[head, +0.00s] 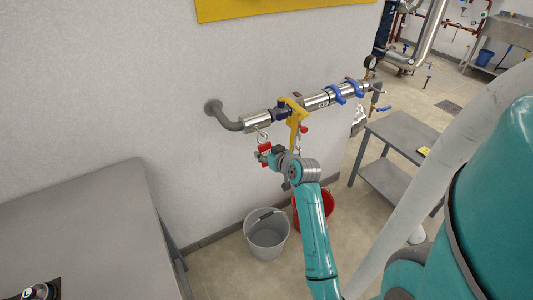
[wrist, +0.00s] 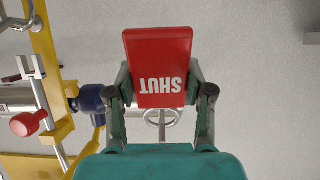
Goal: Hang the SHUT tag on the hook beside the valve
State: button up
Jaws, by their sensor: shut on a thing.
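The red SHUT tag (wrist: 158,65) is held between the two fingers of my gripper (wrist: 160,92), its white lettering upside down in the wrist view. In the head view the tag (head: 264,150) is at the tip of my gripper (head: 267,156), just below the pipe. A pale metal ring (head: 262,137) shows above the tag; I cannot tell whether it belongs to the tag or is the hook. The valve (head: 281,115), dark blue with a yellow handle (head: 295,106), is to the right. The valve also shows left of my gripper in the wrist view (wrist: 90,98).
A steel pipe (head: 257,122) leaves the wall. A red knob (head: 304,129) is close right of my gripper. A grey bucket (head: 266,238) and a red bucket (head: 326,205) stand below. Grey tables (head: 90,215) and (head: 405,130) stand left and right.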

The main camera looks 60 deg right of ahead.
dwell(0.3)
jog(key=o, duration=1.2)
jog(key=v, duration=1.2)
